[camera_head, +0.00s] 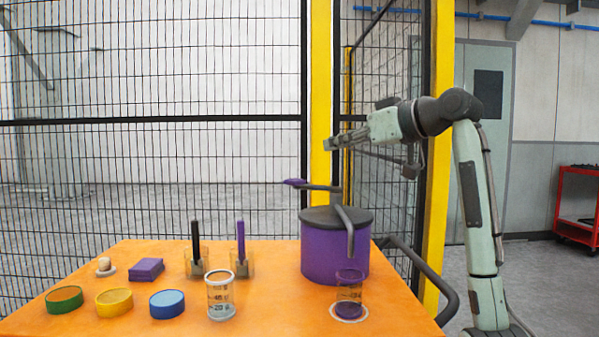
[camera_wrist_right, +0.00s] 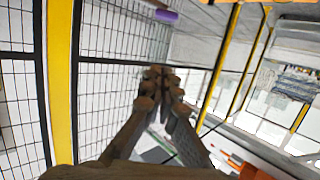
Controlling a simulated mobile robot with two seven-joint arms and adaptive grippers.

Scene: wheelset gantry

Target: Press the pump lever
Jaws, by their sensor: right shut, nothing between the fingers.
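A purple pump pot (camera_head: 335,258) with a dark lid stands at the right back of the orange table. Its grey lever with a purple end pad (camera_head: 295,182) sticks out to the left above the lid. A grey spout bends down at the front, over a clear beaker (camera_head: 349,290) with purple contents. My right gripper (camera_head: 329,145) is shut and empty, above the lever and a little to its right, apart from it. In the right wrist view its fingertips (camera_wrist_right: 160,73) are together, and a purple piece (camera_wrist_right: 166,16) shows beyond them. My left gripper is not in view.
A wire fence with yellow posts (camera_head: 320,90) stands behind the table.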

